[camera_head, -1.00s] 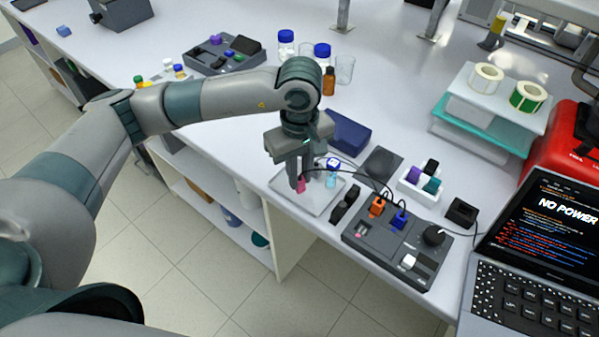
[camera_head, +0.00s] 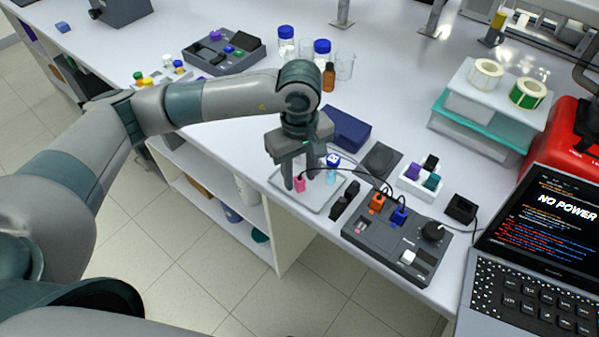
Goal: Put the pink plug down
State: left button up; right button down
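The small pink plug (camera_head: 300,184) stands on the pale square tray (camera_head: 318,207) near the table's front edge. A thin black cable runs from its top toward the dark control box. My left gripper (camera_head: 300,181) points down over the tray, with its two fingers spread on either side of the plug. A gap shows between the fingers and the plug, so the gripper looks open. My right gripper is not in view.
A small blue-capped vial (camera_head: 333,166) is just right of the gripper. The dark control box (camera_head: 398,249) with orange and blue plugs lies to the right, near a laptop (camera_head: 540,250). A blue box (camera_head: 347,127) lies behind.

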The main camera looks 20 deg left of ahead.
aim_at(300, 176)
pick_arm(q)
jog(key=shift+r, duration=0.1)
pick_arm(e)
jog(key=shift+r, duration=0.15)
